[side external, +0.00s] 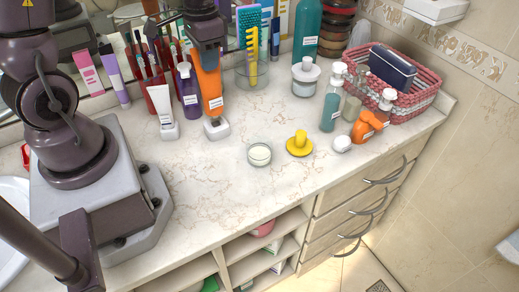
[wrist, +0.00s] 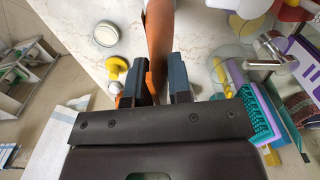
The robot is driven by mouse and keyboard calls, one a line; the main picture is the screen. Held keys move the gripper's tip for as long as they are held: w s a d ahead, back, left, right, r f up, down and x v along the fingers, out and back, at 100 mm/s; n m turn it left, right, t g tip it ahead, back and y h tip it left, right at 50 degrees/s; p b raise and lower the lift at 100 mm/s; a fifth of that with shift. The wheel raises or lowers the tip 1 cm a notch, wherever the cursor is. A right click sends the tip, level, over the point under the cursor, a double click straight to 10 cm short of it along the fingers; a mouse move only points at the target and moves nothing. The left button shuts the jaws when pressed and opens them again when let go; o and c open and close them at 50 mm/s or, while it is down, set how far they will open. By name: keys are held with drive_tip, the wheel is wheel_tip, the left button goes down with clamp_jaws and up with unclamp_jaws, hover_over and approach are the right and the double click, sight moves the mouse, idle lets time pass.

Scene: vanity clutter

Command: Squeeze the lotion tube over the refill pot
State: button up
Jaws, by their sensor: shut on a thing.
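An orange lotion tube (side external: 209,88) with a small white label stands roughly upright, its lower end at a white block-like base (side external: 216,128) on the counter. My gripper (side external: 207,48) is shut on the tube's upper part from above. In the wrist view the orange tube (wrist: 160,38) runs up from between my fingers (wrist: 163,82); its lower end is out of that frame. The refill pot (side external: 259,154), a small clear round jar with white contents, sits open on the counter to the right and nearer the front. It also shows in the wrist view (wrist: 106,33).
A white tube (side external: 160,104) and a purple bottle (side external: 187,92) stand close left of the orange tube. A yellow knobbed disc (side external: 299,145) lies right of the pot. Bottles and a pink basket (side external: 418,78) are at right. The front counter is clear.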

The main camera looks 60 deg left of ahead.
idle(0.3)
drive_tip(key=w+d+m, duration=0.2)
drive_tip(key=d+m, duration=0.1)
drive_tip(key=d, duration=0.4)
drive_tip(key=w+d+m, duration=0.3)
drive_tip(key=d, duration=0.3)
drive_tip(key=shift+d+r, duration=0.35)
drive_tip(key=shift+r, duration=0.1)
drive_tip(key=shift+o, duration=0.2)
clamp_jaws()
idle(1.3)
drive_tip(key=shift+c, duration=0.2)
unclamp_jaws()
